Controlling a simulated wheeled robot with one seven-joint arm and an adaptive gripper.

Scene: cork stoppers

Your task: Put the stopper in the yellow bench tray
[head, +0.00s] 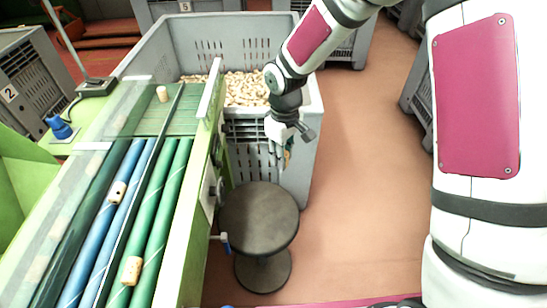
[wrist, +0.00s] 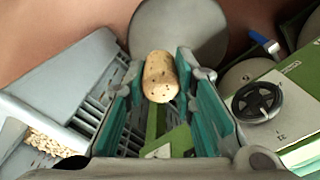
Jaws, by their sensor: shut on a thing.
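My gripper (head: 287,152) hangs beside the grey crate's near right side, above and behind the round stool. In the wrist view it is shut on a tan, speckled cork stopper (wrist: 160,77), held between the teal finger pads near their tips. I cannot pick out a clearly yellow tray in either view; a lime-green panelled shape (head: 25,175) stands at the far left.
A grey crate (head: 312,110) full of corks stands behind the roller bench. Single corks sit on the bench at the back (head: 162,93), on the blue rollers (head: 118,190) and green rollers (head: 131,270). A dark stool (head: 258,220) stands close by.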

